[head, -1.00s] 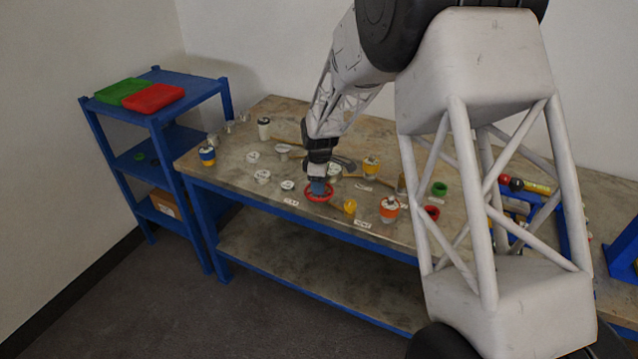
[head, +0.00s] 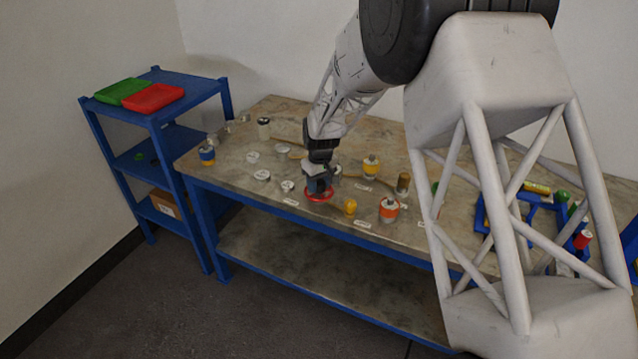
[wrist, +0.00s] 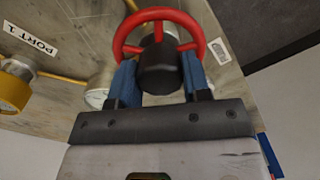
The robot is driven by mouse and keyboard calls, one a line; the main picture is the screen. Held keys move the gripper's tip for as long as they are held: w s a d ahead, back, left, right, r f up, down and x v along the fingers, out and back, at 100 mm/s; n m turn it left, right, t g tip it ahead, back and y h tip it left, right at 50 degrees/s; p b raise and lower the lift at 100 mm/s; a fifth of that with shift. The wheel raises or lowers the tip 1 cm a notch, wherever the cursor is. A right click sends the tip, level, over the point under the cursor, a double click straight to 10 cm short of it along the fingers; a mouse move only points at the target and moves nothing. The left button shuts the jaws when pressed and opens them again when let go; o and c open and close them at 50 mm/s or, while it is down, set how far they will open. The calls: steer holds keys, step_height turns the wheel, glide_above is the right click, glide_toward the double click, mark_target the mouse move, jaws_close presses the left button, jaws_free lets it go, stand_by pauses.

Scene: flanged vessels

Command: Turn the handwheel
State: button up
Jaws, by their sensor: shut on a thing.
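The red handwheel (head: 318,195) is near the front edge of the workbench, under my gripper. In the wrist view the handwheel (wrist: 159,18) shows as a red rim with spokes and a dark round hub (wrist: 160,66). My gripper (wrist: 158,78) has its two blue fingers on either side of the hub and is shut on the handwheel. In the head view my gripper (head: 318,184) points down over the wheel and hides part of it.
Orange-banded (head: 389,209) and yellow-banded (head: 370,167) vessels and a small yellow part (head: 350,206) stand right of the wheel. Several pale flanged fittings lie to its left. A "PORT 1" label (wrist: 30,40) shows in the wrist view. A blue shelf (head: 155,122) stands left of the bench.

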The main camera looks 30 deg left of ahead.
mark_target(320, 181)
steer(key=shift+m, duration=0.8)
steer(key=o, duration=0.9)
steer(key=shift+r, duration=0.15)
steer(key=shift+d+r, duration=0.1)
steer(key=shift+r, duration=3.7)
steer(key=shift+w+d, duration=0.1)
